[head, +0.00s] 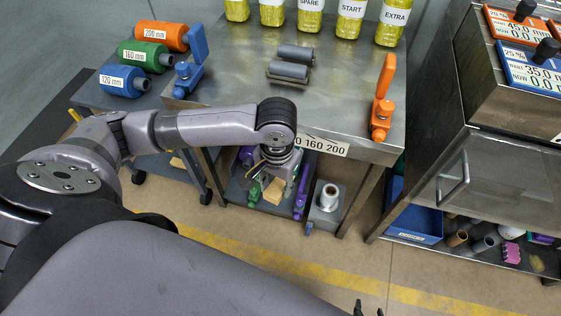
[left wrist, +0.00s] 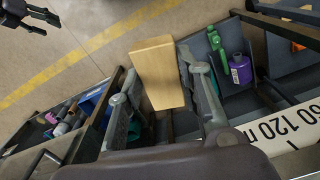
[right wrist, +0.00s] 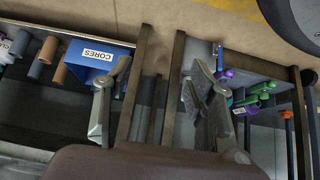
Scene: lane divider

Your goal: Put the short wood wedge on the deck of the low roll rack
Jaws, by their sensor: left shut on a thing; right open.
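The short wood wedge (left wrist: 158,70) is a pale tan block between the fingers of my left gripper (left wrist: 165,88), which is shut on it. In the head view the wedge (head: 273,191) hangs below my left gripper (head: 279,176), in front of the steel bench's lower shelf. My right gripper (right wrist: 160,72) is open and empty; its dark fingertips (head: 368,309) show at the bottom of the head view. A low stand (head: 100,98) at the left carries blue, green and orange rolls. I cannot tell whether this is the low roll rack.
The steel bench (head: 235,70) holds two grey rollers (head: 291,62), blue and orange upright fixtures and several yellow jars along the back. A cabinet (head: 500,180) stands to the right, with a blue bin (head: 415,222) below. Open floor with a yellow line lies in front.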

